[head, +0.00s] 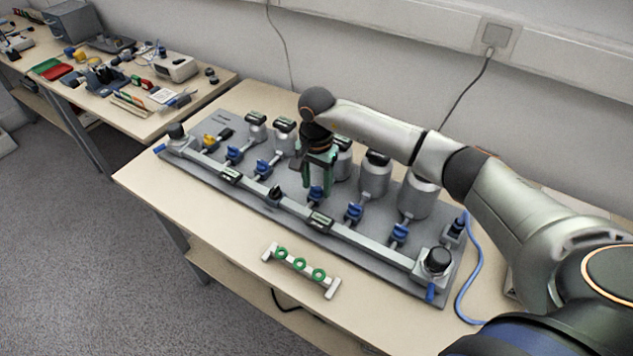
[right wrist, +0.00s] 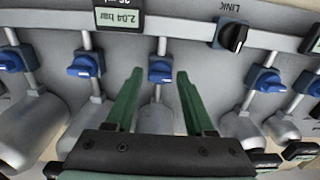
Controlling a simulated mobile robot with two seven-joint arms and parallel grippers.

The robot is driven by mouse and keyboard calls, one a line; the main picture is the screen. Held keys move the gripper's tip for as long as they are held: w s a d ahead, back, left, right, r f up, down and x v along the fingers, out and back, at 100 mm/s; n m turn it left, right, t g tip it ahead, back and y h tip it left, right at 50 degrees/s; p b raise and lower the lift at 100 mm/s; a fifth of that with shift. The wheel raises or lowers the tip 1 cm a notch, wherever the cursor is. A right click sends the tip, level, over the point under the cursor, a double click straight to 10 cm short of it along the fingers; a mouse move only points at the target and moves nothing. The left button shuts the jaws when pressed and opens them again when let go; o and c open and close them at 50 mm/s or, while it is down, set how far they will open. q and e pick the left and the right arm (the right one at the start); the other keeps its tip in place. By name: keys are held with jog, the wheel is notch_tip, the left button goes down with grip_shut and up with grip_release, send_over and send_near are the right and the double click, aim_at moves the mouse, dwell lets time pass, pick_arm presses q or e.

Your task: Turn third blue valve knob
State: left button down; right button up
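The third blue valve knob (head: 315,193) sits in the middle of the row of blue knobs on the grey panel (head: 300,222). My right gripper (head: 318,184) points down just above it. In the right wrist view the knob (right wrist: 160,70) lies in line between the two green fingertips, with a gap on each side. The right gripper (right wrist: 158,74) is open and empty. How far the fingertips are above the knob is hard to tell. My left gripper is in neither view.
Blue knobs (head: 262,166) and (head: 353,212) flank the middle one. Grey cylinders (head: 375,178) stand behind the row. A black LINK knob (right wrist: 232,36) and a pressure display (right wrist: 118,17) are close by. A white bar with green rings (head: 300,264) lies on the table in front.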

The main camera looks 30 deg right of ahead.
grip_shut()
dwell(0.5)
jog(key=m, duration=0.3)
jog(key=shift+m, duration=0.4)
jog(key=m, duration=1.2)
jog(key=shift+p, duration=0.3)
jog(key=shift+m, duration=1)
